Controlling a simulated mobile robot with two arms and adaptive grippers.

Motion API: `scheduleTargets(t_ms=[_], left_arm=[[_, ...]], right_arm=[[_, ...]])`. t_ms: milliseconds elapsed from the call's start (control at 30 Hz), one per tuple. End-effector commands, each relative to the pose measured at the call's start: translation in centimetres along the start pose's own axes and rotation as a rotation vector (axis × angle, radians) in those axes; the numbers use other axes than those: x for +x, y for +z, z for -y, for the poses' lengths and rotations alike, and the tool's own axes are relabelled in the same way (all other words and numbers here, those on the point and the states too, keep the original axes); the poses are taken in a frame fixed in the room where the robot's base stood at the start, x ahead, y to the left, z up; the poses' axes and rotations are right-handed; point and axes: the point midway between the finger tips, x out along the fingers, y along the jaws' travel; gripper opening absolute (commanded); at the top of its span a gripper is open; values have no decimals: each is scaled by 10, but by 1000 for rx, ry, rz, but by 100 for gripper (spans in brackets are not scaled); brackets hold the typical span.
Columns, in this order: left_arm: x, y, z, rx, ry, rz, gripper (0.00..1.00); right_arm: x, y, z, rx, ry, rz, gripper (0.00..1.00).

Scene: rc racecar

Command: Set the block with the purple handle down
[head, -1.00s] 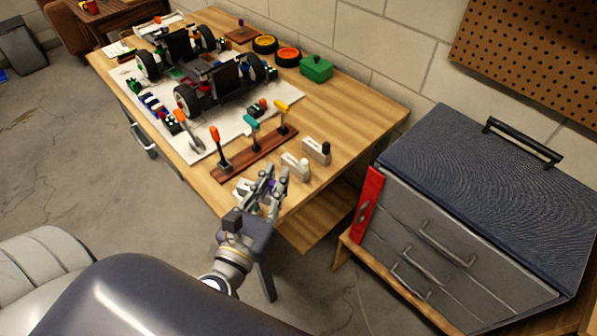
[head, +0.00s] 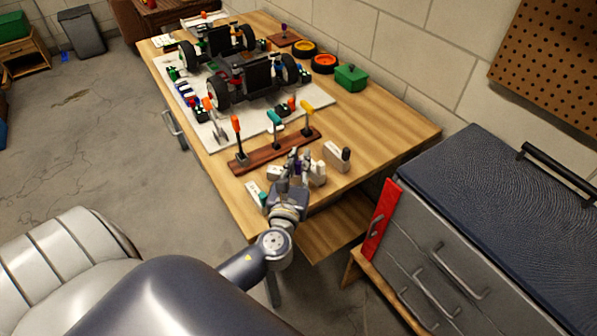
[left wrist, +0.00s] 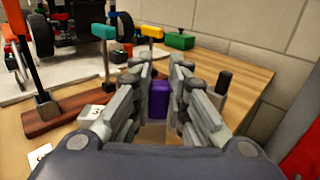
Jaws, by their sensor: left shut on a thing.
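The purple handle (left wrist: 159,98) stands upright between the fingers of my left gripper (left wrist: 160,75) in the left wrist view. The gripper is shut on it. The fingers and wrist mostly hide the block under the handle, so I cannot tell whether it touches the table. In the head view my left gripper (head: 297,163) is over the near end of the wooden table (head: 390,130), among pale blocks.
A block with a black knob (head: 337,155) stands right of the gripper. A wooden rack (head: 270,150) with orange, teal and yellow handles lies behind. Table is bare at right.

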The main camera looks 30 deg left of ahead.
Motion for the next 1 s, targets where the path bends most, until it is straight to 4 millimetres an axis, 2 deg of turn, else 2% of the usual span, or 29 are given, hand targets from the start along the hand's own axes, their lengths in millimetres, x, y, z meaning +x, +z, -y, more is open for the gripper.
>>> scheduleTargets(t_ms=[33,167,567,600,700,1000], left_arm=[[0,-12,0,4,0,-2,0],[0,-27,0,3,0,0,0],[0,-32,0,1,-1,1,0],[0,-33,0,1,-1,-1,17],[0,-32,0,1,-1,-1,35],[0,-31,0,1,-1,-1,35]], right_arm=[[6,1,-3,1,4,0,0],[10,1,-6,3,8,0,0],[12,0,-6,1,8,-1,0],[12,0,-6,1,7,-1,0],[12,0,-4,0,5,-2,0],[11,-2,3,1,-3,-3,0]])
